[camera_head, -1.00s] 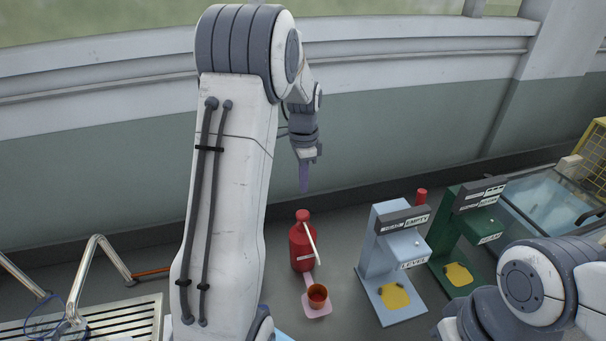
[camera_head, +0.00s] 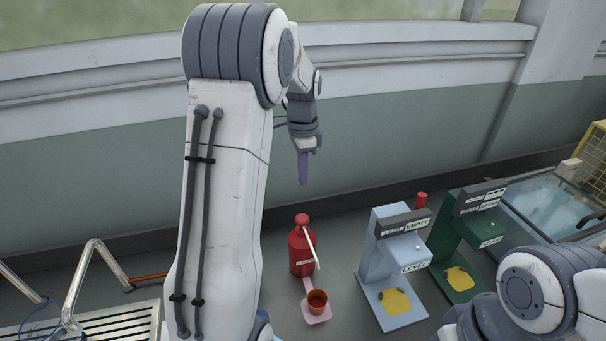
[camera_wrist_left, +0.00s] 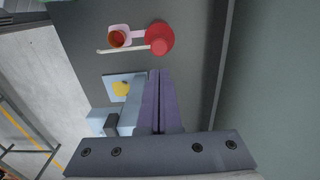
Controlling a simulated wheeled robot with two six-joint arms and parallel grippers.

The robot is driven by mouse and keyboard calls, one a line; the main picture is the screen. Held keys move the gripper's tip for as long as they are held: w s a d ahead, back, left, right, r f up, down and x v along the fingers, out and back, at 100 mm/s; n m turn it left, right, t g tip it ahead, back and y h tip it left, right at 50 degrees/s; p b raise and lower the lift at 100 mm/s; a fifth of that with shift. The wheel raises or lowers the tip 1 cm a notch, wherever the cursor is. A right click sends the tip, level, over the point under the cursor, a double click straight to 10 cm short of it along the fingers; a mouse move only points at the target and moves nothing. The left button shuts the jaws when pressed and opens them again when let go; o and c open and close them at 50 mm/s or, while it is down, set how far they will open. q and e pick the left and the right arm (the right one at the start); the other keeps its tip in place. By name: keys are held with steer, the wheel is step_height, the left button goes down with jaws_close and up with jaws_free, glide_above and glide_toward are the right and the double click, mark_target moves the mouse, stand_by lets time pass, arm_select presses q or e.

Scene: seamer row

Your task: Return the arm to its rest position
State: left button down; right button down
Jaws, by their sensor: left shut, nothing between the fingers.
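My left arm rises in the middle-left of the head view and bends over at the top. Its gripper (camera_head: 303,168) hangs fingers down in front of the wall, above and apart from the red bottle. In the left wrist view the purple fingers (camera_wrist_left: 158,100) lie side by side, closed, with nothing between them. My right arm shows only in part at the lower right of the head view; its fingertips are not visible.
A red pump bottle (camera_head: 302,250) and an orange-red cup (camera_head: 317,299) on a pink pad stand below the left gripper. A light-blue machine (camera_head: 381,250) and a green machine (camera_head: 450,235) stand right. A metal rack (camera_head: 120,322) is at lower left.

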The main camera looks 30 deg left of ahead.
arm_select(q)
steer(key=s+d+b, duration=0.1)
steer(key=s+d, duration=0.3)
steer(key=d, duration=0.6)
steer(key=s+d+b, duration=0.2)
steer(key=s+d, duration=0.2)
steer(key=d, duration=0.5)
steer(key=s+d+f, duration=0.1)
steer(key=s+d, duration=0.2)
steer(key=s, duration=0.3)
steer(key=s+d+f+b, duration=0.1)
steer(key=s+d+f, duration=0.1)
steer(key=s, duration=0.4)
steer(key=s+d+f+n+h, duration=0.1)
steer(key=s+d, duration=0.3)
steer(key=s, duration=0.3)
steer(key=shift+f+b, duration=0.2)
steer(key=shift+b, duration=0.2)
